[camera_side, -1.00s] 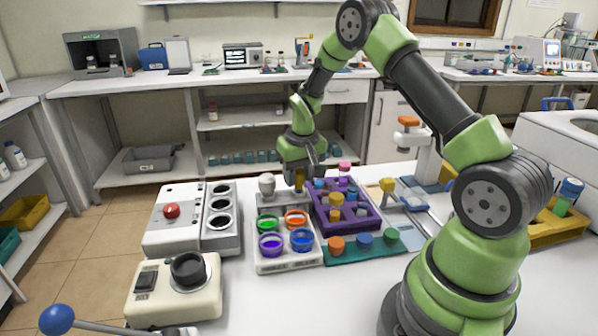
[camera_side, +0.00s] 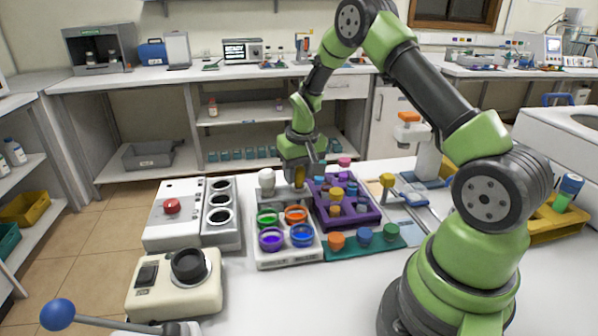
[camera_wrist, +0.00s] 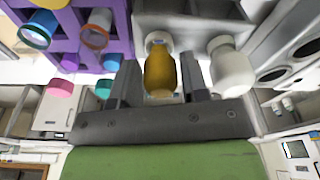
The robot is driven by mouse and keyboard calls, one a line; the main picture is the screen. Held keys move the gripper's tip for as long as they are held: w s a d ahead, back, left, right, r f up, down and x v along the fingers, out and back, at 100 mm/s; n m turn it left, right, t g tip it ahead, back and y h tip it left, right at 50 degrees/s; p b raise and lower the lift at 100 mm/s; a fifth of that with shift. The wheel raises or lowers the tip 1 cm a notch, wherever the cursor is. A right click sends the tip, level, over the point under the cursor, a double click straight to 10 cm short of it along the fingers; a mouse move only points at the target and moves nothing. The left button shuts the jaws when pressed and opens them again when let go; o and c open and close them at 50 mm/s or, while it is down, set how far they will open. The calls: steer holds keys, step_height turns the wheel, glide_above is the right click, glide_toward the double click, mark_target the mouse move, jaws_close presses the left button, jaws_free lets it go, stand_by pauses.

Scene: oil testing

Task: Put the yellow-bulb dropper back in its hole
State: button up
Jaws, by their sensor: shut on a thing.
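My gripper (camera_side: 299,176) is shut on the yellow-bulb dropper, whose amber bulb (camera_side: 299,173) points up between the fingers. In the wrist view my gripper (camera_wrist: 168,80) has a finger on each side of the yellow bulb (camera_wrist: 160,75), and a pale collar shows at its end. The dropper is over or at the grey holder (camera_wrist: 190,28), beside the white-bulb dropper (camera_wrist: 231,70), which stands in it. In the side view the white bulb (camera_side: 267,180) is just left of my gripper. The yellow dropper's tip and the hole are hidden, so I cannot tell how deep it sits.
A purple rack (camera_side: 359,219) with several coloured caps stands close to the right. A white tray (camera_side: 285,263) with several coloured-rimmed cups is in front. A white unit with a red button (camera_side: 172,206) stands left.

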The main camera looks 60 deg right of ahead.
steer(key=o, duration=0.7)
steer(key=r, duration=0.3)
steer(key=s+r, duration=0.1)
steer(key=r, duration=0.5)
steer(key=shift+s+a+r, duration=0.15)
steer(key=shift+a+r, duration=0.2)
steer(key=shift+a, duration=0.05)
steer(key=s+a+r+t, duration=0.2)
steer(key=s+a+r, duration=0.1)
steer(key=a+r, duration=0.4)
steer(key=s+a+r+t+y, duration=0.1)
steer(key=s+a+r, duration=0.1)
steer(key=s, duration=0.3)
steer(key=s+a+r+n+t+y, duration=0.1)
steer(key=s+a+r, duration=0.1)
steer(key=s+a, duration=0.3)
steer(key=s+a+r+n+t, duration=0.1)
steer(key=s+a+r, duration=0.1)
steer(key=s, duration=0.4)
steer(key=shift+s+a+r+t+y, duration=0.1)
steer(key=shift+a+r+t+y, duration=0.1)
steer(key=shift+a, duration=0.2)
steer(key=shift+s+a+r+t+y, duration=0.1)
steer(key=shift+a+y, duration=0.1)
steer(key=shift+a, duration=0.15)
